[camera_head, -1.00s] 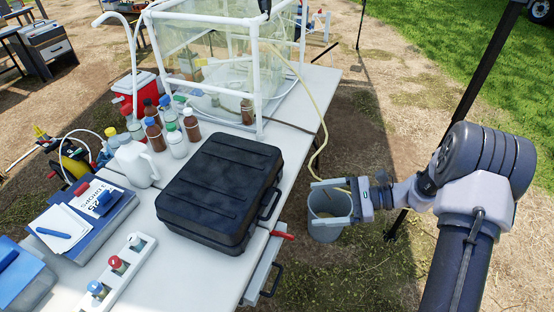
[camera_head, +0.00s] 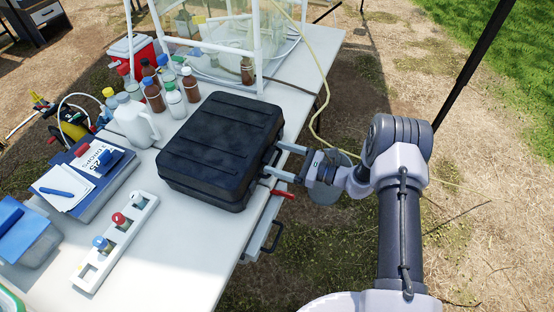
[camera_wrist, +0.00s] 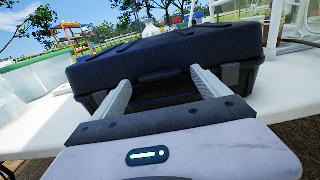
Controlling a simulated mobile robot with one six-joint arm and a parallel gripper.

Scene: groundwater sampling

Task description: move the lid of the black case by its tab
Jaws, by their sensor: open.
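The black case (camera_head: 221,142) lies shut on the white table, its lid on top with raised ribs. It also fills the middle of the wrist view (camera_wrist: 165,55). My gripper (camera_head: 282,163) is open at the case's right side, where the handle is. In the wrist view my gripper's two fingers (camera_wrist: 160,86) point at the case's front face, one on each side of a tab or handle (camera_wrist: 163,76) at the lid seam. I cannot tell whether the fingers touch the case. Nothing is between them in a grip.
Brown and white bottles (camera_head: 172,92), a white jug (camera_head: 134,124) and a white vial rack (camera_head: 114,240) stand left of the case. A white-framed clear enclosure (camera_head: 225,50) is behind. A red lever (camera_head: 281,193) sticks out below my gripper.

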